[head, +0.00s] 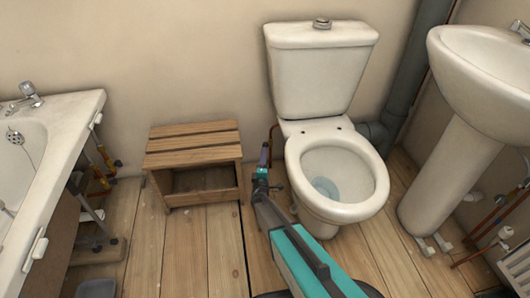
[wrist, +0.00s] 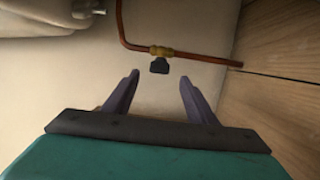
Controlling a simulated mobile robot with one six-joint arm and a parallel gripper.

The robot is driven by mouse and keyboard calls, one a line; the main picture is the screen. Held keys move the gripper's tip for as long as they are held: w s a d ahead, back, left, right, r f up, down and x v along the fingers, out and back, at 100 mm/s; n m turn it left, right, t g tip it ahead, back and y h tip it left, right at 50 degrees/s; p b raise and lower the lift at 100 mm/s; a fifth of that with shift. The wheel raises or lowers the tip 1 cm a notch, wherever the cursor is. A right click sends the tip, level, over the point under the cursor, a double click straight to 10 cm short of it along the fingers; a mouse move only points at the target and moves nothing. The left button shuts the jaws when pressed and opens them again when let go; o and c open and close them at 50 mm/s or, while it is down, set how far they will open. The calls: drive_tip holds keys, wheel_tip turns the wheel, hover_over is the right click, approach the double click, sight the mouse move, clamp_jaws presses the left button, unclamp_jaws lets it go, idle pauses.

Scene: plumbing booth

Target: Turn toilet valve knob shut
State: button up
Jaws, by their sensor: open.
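The toilet valve shows in the wrist view as a brass body on a copper pipe (wrist: 135,46), with a small dark knob (wrist: 159,66) hanging from it. My gripper (wrist: 158,88) is open and empty; its two purple fingers point toward the knob, which sits beyond the fingertips and between their lines. No contact shows. In the head view my gripper (head: 264,156) is low beside the left side of the toilet (head: 320,70). A bit of copper pipe shows behind it there; the knob itself is hidden or too small to make out.
A wooden step stool (head: 195,160) stands close left of my gripper. A bathtub (head: 60,130) is at the far left, and a pedestal sink (head: 460,150) with pipes is at the right. Bare floorboards (head: 205,250) lie in front of the stool.

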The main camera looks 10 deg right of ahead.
sight(265, 146)
drive_tip(key=b+x, duration=0.2)
drive_tip(key=x, duration=0.4)
drive_tip(key=shift+w, duration=0.3)
drive_tip(key=c, duration=1.1)
